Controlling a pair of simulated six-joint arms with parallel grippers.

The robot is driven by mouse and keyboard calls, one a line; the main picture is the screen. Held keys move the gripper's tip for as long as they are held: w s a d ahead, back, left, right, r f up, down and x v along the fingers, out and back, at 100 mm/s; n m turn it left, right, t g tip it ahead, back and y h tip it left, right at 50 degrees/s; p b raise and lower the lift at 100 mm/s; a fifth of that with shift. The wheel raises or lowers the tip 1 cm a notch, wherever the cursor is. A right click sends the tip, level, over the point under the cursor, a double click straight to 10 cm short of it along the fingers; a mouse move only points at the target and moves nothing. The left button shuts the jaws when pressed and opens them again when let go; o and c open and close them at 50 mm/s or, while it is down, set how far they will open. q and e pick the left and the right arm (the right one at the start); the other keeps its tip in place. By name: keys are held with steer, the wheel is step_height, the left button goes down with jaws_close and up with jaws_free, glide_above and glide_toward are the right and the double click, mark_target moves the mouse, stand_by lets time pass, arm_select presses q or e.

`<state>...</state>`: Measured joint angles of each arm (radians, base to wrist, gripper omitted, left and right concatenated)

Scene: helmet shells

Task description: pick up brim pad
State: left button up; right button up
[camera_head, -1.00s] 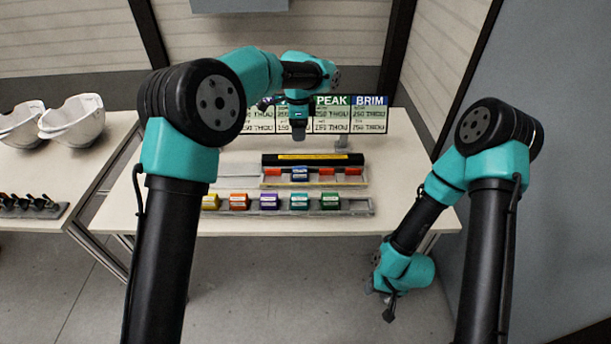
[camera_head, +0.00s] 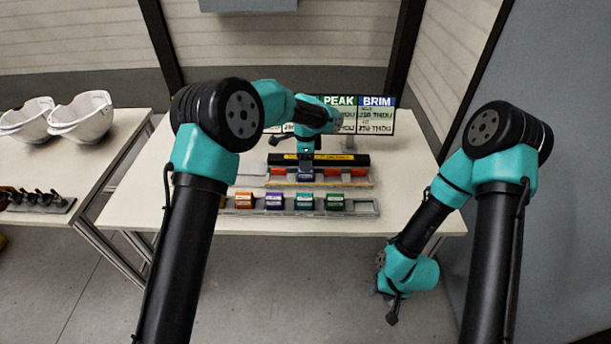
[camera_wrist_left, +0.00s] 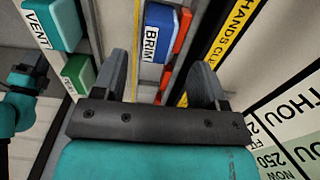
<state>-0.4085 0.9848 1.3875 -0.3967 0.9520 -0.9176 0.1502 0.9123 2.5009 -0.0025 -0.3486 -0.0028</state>
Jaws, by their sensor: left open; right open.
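The brim pad (camera_head: 306,177) is a small blue block in the rear rack on the table. In the left wrist view the same pad (camera_wrist_left: 159,32) shows a white BRIM label, beside red pieces. My left gripper (camera_head: 306,158) is above and just behind the pad. In the left wrist view my left gripper (camera_wrist_left: 158,82) has its two fingers well apart with nothing between them. The pad lies beyond the fingertips, roughly in line with the gap, and appears untouched. My right gripper (camera_head: 392,302) hangs low off the table's front right edge, empty.
A front rack (camera_head: 361,208) holds several coloured pads, among them a teal VENT pad (camera_wrist_left: 52,22). A black bar with a yellow strip (camera_head: 340,158) stands behind the brim pad. A sign board (camera_head: 376,118) stands at the back. White helmet shells (camera_head: 80,118) sit on the left table.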

mark_target(306, 175)
arm_select(q)
steer(key=shift+f, duration=0.15)
steer(key=shift+s+f, duration=0.15)
steer(key=shift+f, duration=2.35)
steer(key=shift+c, duration=0.4)
steer(key=c, duration=0.9)
